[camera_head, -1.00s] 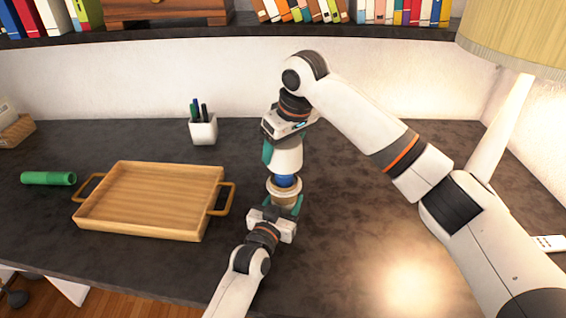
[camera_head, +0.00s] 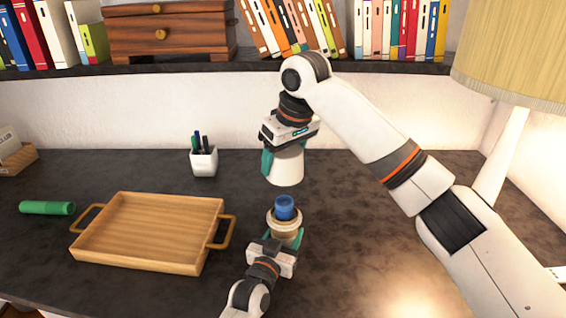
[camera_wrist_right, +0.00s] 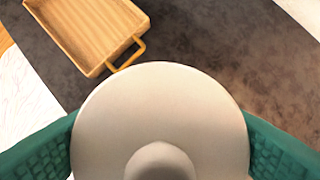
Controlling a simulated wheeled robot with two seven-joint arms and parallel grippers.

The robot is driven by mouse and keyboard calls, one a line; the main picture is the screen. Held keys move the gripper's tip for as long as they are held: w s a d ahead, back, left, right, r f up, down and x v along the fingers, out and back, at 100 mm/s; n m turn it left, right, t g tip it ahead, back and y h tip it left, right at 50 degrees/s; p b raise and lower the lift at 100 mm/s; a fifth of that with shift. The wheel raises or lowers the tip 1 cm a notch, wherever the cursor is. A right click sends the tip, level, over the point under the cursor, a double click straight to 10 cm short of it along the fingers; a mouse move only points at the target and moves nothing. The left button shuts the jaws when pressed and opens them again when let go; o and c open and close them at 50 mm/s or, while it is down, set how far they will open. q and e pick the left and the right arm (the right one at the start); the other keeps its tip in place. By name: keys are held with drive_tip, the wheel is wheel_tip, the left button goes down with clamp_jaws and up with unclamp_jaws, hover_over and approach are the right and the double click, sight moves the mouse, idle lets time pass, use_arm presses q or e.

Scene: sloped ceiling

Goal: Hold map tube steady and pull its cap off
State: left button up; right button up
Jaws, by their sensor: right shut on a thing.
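The map tube (camera_head: 283,223) is upright in the head view, with a tan body and a blue neck showing at its top. My left gripper (camera_head: 284,240) is around its body from the front, its teal fingers against it; the lower tube is hidden. The white cap (camera_head: 286,172) is in my right gripper (camera_head: 279,158), which is shut on it. The cap is above the tube and apart from it, with a clear gap over the blue neck. In the right wrist view the round cap (camera_wrist_right: 160,105) with its knob sits between both teal fingers.
A wooden tray (camera_head: 150,228) with handles lies left of the tube, and a green cylinder (camera_head: 46,208) lies farther left. A white pen cup (camera_head: 204,162) stands behind. A lamp (camera_head: 515,60) stands at the right. The dark desk is clear right of the tube.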

drive_tip(key=shift+r, duration=2.1)
use_arm(q)
drive_tip(key=o, duration=1.1)
drive_tip(key=v, duration=1.2)
drive_tip(key=shift+f, duration=0.1)
